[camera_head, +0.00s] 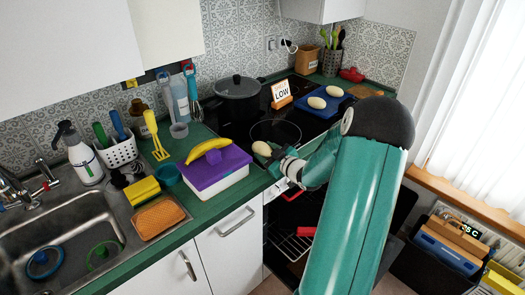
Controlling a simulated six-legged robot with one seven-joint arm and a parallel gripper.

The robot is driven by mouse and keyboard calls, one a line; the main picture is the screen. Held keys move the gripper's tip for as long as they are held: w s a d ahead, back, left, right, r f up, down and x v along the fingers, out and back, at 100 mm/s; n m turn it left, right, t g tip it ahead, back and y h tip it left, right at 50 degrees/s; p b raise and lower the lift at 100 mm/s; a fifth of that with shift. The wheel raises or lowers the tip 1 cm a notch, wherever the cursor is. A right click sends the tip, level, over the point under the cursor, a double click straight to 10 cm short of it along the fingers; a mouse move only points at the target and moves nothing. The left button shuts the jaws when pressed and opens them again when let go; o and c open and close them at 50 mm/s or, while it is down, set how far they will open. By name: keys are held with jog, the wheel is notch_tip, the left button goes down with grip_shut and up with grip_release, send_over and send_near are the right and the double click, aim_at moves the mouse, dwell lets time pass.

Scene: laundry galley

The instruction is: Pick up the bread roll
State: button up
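A pale tan bread roll (262,148) is at the tip of my gripper (273,154), near the front edge of the counter and hob. My gripper reaches in from the right and its fingers are at the roll's right side. They are small and partly hidden, so I cannot tell whether they are closed on the roll or whether it is lifted. Two similar rolls, a nearer one (317,102) and a farther one (335,91), lie on a blue board (330,107) at the back right of the hob.
A purple-lidded box (218,171) with a banana (208,150) on top stands left of the roll. A black pot (237,101) and an orange-white "LOW" sign (281,94) stand behind. Below, the oven is open, with its rack (291,246) showing.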

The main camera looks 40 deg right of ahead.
aim_at(266, 149)
jog(key=c, duration=0.4)
jog(key=shift+r, duration=0.1)
jog(key=shift+r, duration=0.5)
notch_tip(266, 149, up, 2)
jog(key=shift+r, duration=0.1)
jog(key=s+a+r, duration=0.6)
jog(key=s, duration=0.1)
jog(key=s+a+r, duration=0.3)
jog(key=shift+s+a+r, duration=0.1)
jog(key=shift+s+r, duration=0.2)
jog(key=shift+s, duration=0.15)
